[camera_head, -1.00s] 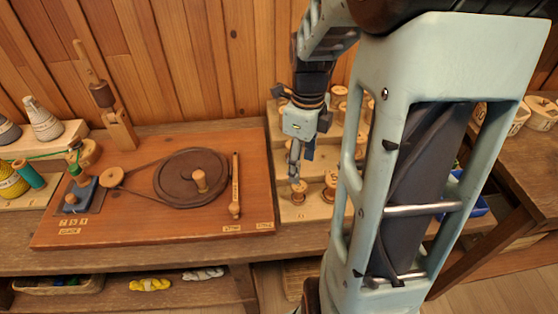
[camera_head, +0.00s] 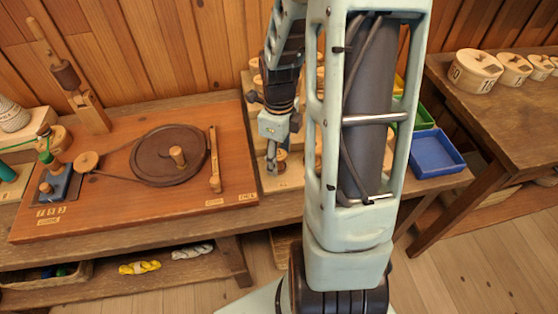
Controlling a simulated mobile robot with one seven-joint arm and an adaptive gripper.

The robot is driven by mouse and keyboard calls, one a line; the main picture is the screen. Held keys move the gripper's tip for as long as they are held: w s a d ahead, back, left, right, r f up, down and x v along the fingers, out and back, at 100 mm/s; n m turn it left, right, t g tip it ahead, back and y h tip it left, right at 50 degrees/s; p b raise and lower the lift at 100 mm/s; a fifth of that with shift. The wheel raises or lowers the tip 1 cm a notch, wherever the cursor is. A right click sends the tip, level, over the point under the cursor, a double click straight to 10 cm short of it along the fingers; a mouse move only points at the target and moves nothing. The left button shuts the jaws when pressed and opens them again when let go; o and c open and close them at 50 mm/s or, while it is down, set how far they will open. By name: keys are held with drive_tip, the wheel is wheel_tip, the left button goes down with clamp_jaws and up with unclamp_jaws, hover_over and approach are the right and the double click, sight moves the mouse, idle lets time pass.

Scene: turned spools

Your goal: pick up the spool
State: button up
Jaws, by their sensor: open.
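A wooden spool (camera_head: 281,160) stands on the front step of a pale stepped rack (camera_head: 282,184), partly hidden by my gripper. My gripper (camera_head: 271,170) points down just in front of this spool or at its left side. I cannot tell whether it touches the spool or is around it. The jaws are open, though small and seen nearly edge-on. My arm hides much of the rack; parts of other spools show behind it.
A winding board with a dark wheel (camera_head: 169,156) and an upright wooden lever (camera_head: 214,160) lies left of the rack. A blue tray (camera_head: 436,153) is to the right. Round lidded boxes (camera_head: 475,70) stand on the right-hand table. Yarn skeins (camera_head: 140,267) lie on the lower shelf.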

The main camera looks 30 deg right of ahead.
drive_tip(key=c, duration=1.1)
drive_tip(key=shift+r, duration=0.15)
